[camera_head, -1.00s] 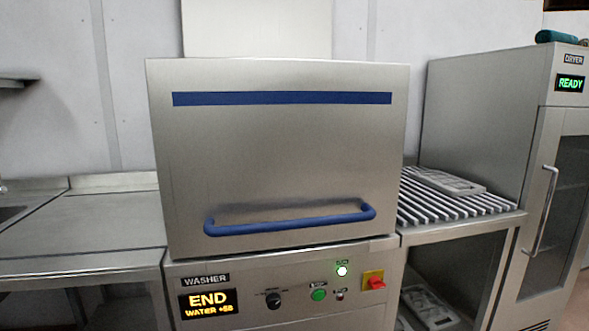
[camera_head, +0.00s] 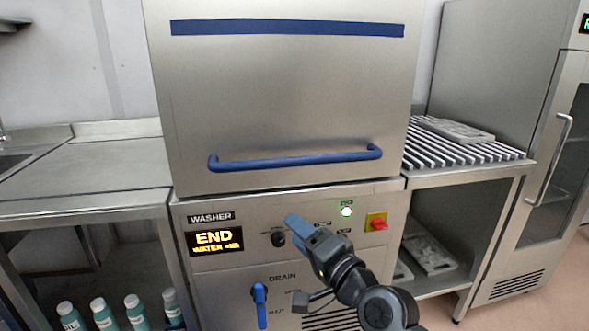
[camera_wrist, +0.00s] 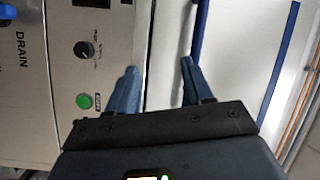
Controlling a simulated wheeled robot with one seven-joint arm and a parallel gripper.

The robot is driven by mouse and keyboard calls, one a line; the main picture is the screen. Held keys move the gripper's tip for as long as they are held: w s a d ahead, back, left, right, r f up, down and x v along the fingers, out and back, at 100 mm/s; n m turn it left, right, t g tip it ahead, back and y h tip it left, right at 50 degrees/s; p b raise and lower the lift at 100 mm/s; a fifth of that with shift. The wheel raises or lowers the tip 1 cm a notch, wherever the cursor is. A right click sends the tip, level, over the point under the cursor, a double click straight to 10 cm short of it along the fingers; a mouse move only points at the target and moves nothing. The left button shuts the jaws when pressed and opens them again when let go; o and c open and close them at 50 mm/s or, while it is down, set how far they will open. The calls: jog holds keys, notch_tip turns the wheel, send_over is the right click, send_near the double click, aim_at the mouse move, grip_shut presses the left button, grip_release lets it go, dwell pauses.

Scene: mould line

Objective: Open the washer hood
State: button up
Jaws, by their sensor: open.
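The washer hood (camera_head: 290,95) is a steel box front, down on the washer body (camera_head: 250,285). A blue bar handle (camera_head: 295,160) runs along its lower edge. In the wrist view the handle (camera_wrist: 199,35) stands upright in the picture, just beyond the right fingertip. My gripper (camera_head: 297,224) is in front of the control panel, below the handle and apart from it. In the wrist view my gripper (camera_wrist: 158,70) shows two blue fingers spread apart with nothing between them. The seam between panel and hood lies behind the gap.
A dark knob (camera_head: 278,239), a red switch (camera_head: 376,222) and a blue drain lever (camera_head: 260,300) are on the panel. A slatted rack (camera_head: 465,150) is at right, a steel counter (camera_head: 80,170) at left.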

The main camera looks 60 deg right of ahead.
aim_at(298, 165)
jog(key=w+d+r+m+t+h, duration=0.1)
jog(key=w+d+r+m, duration=0.15)
jog(key=d+r, duration=0.6)
jog(key=shift+m, duration=0.25)
jog(key=shift+s+d+f+p+x, duration=0.1)
jog(key=shift+d+f+p+x, duration=0.1)
jog(key=shift+x, duration=1)
jog(key=shift+s+d+f+p+x, duration=0.1)
jog(key=shift+d+f+x, duration=0.1)
jog(key=shift+x, duration=1)
jog(key=shift+d+f+p+x, duration=0.1)
jog(key=shift+d+f+x, duration=0.1)
jog(key=shift+x, duration=1)
jog(key=shift+r, duration=0.1)
jog(key=shift+c, duration=0.4)
grip_shut()
